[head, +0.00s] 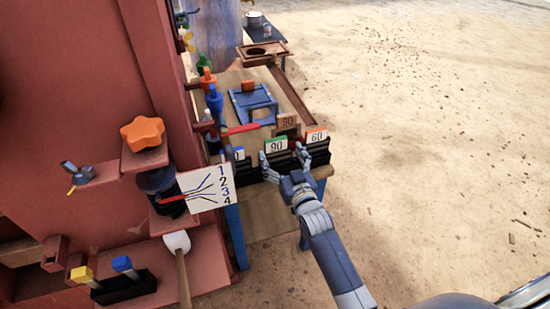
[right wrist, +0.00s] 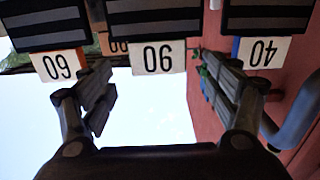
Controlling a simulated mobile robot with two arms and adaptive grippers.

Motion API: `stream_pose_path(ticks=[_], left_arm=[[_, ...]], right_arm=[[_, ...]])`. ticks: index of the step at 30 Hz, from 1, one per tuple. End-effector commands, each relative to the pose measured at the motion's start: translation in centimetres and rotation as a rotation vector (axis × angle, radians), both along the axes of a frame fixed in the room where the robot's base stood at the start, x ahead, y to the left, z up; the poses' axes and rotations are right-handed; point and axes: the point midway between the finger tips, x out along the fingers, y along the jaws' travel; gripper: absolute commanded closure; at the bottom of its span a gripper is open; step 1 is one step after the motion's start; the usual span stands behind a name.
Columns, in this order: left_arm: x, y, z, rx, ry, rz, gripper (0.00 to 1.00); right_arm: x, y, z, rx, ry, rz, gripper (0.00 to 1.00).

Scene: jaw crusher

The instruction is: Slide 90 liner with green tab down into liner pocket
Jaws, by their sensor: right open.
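The 90 liner with a green tab and white number plate (head: 277,146) stands in the middle of a row of dark liners at the table's near end. It also shows in the right wrist view (right wrist: 157,55), its plate upside down. My right gripper (head: 284,160) is open in front of it. Its fingers are spread at either side of the 90 plate; I cannot tell whether they touch it. In the right wrist view the gripper (right wrist: 155,92) has clear space between its fingers. A brown plaque marked 90 (head: 287,120) stands behind the row, probably marking the pocket, whose opening is mostly hidden.
The 60 liner with an orange tab (head: 317,138) stands close on the right, and the 40 liner with a blue tab (head: 238,154) on the left. A blue frame (head: 254,103) lies farther back on the table. The red machine (head: 80,90) rises at left. Sandy ground at right is free.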

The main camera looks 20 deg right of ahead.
Motion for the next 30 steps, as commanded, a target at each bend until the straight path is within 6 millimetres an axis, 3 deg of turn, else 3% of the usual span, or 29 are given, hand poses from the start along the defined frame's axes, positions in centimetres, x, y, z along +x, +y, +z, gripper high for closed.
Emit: stream_pose_path(ticks=[5, 15, 24, 26, 30], left_arm=[[-0.1, 0.2, 0.1, 0.002, 0.002, -0.001, 0.62], [0.4, -0.4, 0.4, -0.005, -0.007, -0.003, 0.62], [0.8, -0.9, 0.4, -0.011, -0.013, -0.005, 0.62], [0.8, -0.8, 0.4, -0.011, -0.013, -0.005, 0.62], [0.8, -0.8, 0.4, -0.011, -0.013, -0.005, 0.62]], right_arm=[[1.3, 0.0, 0.1, 0.0, 0.0, 0.0, 0.18], [5.6, 0.1, 0.6, -0.001, 0.001, 0.0, 0.18], [6.0, 0.2, 0.5, -0.001, 0.002, 0.0, 0.18], [6.0, 0.2, 0.5, -0.001, 0.002, 0.0, 0.3], [6.0, 0.2, 0.5, 0.0, 0.002, 0.0, 0.61]])
